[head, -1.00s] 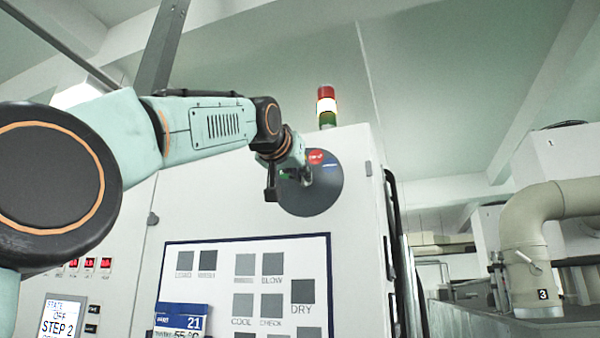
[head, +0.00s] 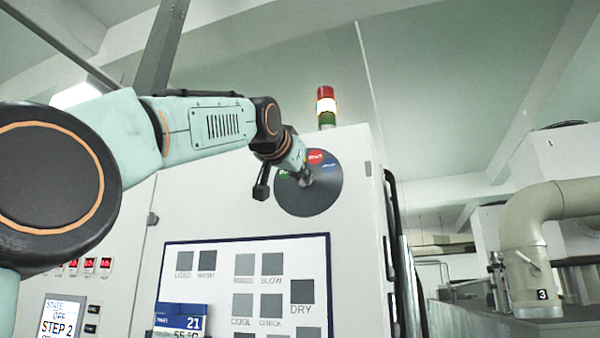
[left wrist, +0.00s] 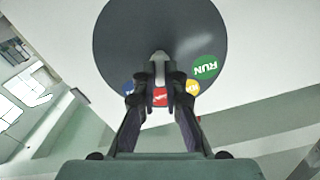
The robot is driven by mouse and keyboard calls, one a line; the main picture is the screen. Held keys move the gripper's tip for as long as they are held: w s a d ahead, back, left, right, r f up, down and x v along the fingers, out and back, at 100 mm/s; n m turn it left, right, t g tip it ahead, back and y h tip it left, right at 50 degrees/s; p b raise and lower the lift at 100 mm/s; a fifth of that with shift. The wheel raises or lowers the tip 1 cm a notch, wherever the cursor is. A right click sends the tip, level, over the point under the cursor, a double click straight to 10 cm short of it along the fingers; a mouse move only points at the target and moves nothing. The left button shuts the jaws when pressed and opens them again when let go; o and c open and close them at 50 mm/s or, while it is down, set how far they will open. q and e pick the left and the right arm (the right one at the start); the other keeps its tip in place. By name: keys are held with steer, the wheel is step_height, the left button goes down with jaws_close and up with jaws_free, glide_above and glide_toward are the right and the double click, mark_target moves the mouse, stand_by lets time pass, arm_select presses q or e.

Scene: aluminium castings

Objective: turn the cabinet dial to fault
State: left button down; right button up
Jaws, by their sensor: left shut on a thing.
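The cabinet dial (head: 320,199) is a dark grey disc high on the white cabinet front, with coloured labels on its upper part. In the head view a red label (head: 316,157) is at the top and a blue one at the right; their words are too small to read. In the left wrist view the dial (left wrist: 125,45) shows a green RUN label (left wrist: 205,67), yellow and blue labels, and a red label (left wrist: 160,97) between my fingers. My left gripper (left wrist: 158,74) is shut on the grey knob (left wrist: 160,58) at the dial's centre. Where the knob points is partly hidden.
A button panel (head: 221,290) and a step display (head: 60,318) are on the cabinet front below. A signal tower (head: 326,106) stands on top with its middle lit. A beige pipe (head: 527,235) and equipment are at the right, apart from the cabinet.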

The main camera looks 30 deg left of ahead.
arm_select(q)
steer(key=c, duration=1.4)
jaws_free()
steer(key=shift+w+a+f, duration=0.15)
steer(key=shift+w, duration=0.1)
steer(key=shift+s, duration=0.2)
